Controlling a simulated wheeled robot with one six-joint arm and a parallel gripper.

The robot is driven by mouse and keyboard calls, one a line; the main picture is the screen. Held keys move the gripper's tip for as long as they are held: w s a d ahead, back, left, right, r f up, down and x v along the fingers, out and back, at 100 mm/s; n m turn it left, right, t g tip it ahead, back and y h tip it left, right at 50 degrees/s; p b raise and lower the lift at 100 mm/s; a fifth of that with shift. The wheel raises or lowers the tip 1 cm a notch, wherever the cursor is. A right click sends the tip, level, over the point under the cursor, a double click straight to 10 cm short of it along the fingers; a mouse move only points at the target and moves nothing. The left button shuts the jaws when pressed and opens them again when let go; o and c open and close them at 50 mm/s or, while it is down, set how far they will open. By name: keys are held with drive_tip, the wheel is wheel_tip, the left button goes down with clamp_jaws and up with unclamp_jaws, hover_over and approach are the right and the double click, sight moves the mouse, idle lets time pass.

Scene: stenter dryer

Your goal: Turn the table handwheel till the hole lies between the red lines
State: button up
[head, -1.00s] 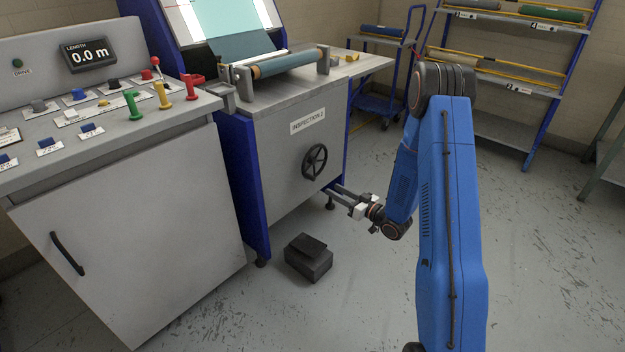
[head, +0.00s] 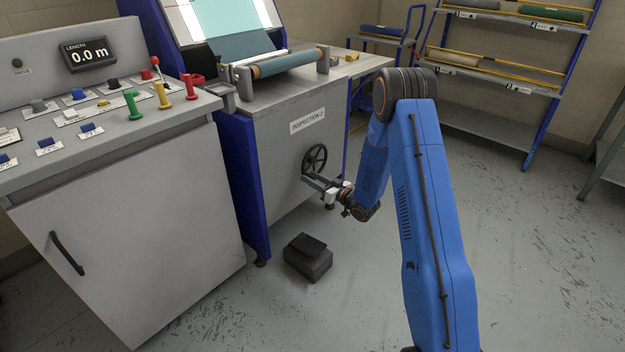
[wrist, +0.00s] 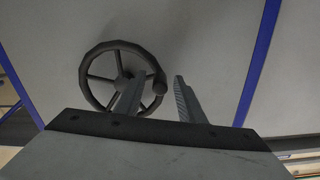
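The handwheel (head: 315,158) is a black spoked wheel on the grey front of the inspection table (head: 285,175). It also shows in the wrist view (wrist: 88,72), with its knob (wrist: 159,88) on the right side of the rim. My gripper (head: 307,180) is at the lower part of the wheel in the head view. In the wrist view my gripper (wrist: 155,82) is open. Its left finger overlaps the wheel in the picture and its right finger is right of the knob. Contact cannot be told. Blue-green cloth (head: 240,47) lies on the table's lit screen.
A control console (head: 120,200) with a length display reading 0.0 m stands at the left. A black pedal box (head: 308,258) is on the floor below the table. A blue cart (head: 372,103) and a roll rack (head: 500,70) stand behind.

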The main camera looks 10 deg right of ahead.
sight(310, 154)
clamp_jaws()
drive_tip(key=shift+r, duration=0.1)
wheel_tip(310, 154, up, 2)
drive_tip(key=m, duration=0.3)
drive_tip(key=shift+s+a, duration=0.1)
drive_tip(key=r+m, duration=0.1)
drive_tip(key=m, duration=0.2)
drive_tip(key=shift+r, duration=0.4)
drive_tip(key=r+m, duration=0.1)
drive_tip(key=d+m, duration=0.1)
drive_tip(key=m, duration=0.1)
drive_tip(key=w+r+m, duration=0.1)
drive_tip(key=shift+d+r, duration=0.15)
drive_tip(key=shift+r, duration=0.15)
drive_tip(key=m, duration=0.1)
drive_tip(key=r+m, duration=0.1)
drive_tip(key=shift+w+d+m, duration=0.25)
drive_tip(key=shift+d+m, duration=0.05)
drive_tip(key=shift+d, duration=0.1)
drive_tip(key=shift+w+d+r+m, duration=0.3)
drive_tip(key=shift+d+r+m, duration=0.1)
drive_tip(key=shift+m, duration=0.6)
